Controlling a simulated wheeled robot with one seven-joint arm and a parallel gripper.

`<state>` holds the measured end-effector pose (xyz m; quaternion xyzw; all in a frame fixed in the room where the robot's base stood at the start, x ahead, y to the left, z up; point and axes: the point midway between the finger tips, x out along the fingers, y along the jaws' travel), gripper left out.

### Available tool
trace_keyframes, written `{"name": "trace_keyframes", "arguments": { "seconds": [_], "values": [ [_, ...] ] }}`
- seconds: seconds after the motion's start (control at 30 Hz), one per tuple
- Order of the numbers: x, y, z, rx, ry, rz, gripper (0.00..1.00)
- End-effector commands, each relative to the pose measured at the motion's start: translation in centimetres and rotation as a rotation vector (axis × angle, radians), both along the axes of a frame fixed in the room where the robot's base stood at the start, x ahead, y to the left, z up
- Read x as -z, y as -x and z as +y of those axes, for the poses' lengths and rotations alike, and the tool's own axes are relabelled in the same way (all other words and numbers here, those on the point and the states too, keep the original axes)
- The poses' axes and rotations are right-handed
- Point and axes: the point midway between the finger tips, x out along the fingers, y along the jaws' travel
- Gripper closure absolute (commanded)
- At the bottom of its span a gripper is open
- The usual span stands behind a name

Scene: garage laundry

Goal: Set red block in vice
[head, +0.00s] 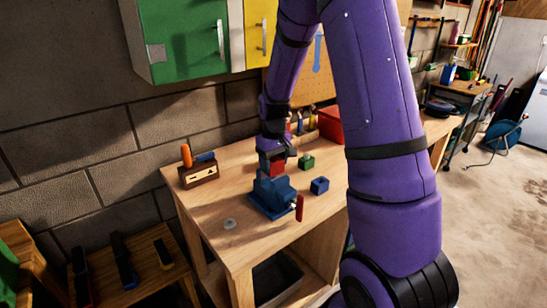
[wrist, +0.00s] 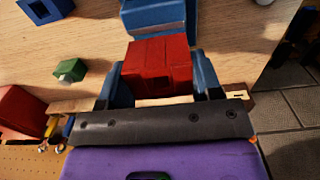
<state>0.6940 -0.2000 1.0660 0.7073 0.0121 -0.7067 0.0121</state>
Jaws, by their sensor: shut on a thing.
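The red block (wrist: 158,66) is between the two fingers of my gripper (wrist: 158,85) in the wrist view. My gripper is shut on it. In the head view the red block (head: 277,167) shows under my gripper (head: 274,158), just above or at the top of the blue vice (head: 272,191). The vice also shows in the wrist view (wrist: 155,18), at the block's far side. I cannot tell whether the block touches the vice or sits between its jaws. The vice's red handle (head: 299,208) points toward the front of the workbench.
On the wooden workbench (head: 232,255), a green block (head: 307,162) and a blue block (head: 320,185) stand right of the vice. A wooden tool holder (head: 199,174) is at left, a red bin (head: 331,124) at the back. A small grey disc (head: 229,224) lies near the front left.

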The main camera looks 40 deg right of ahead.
Motion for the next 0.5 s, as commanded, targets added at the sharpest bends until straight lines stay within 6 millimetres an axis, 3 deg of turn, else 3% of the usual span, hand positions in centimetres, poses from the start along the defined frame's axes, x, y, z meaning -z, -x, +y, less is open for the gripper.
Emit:
{"name": "trace_keyframes", "arguments": {
  "seconds": [0.5],
  "values": [
    [3.1,0.0,0.0,0.000,0.000,0.002,0.64]
  ]
}}
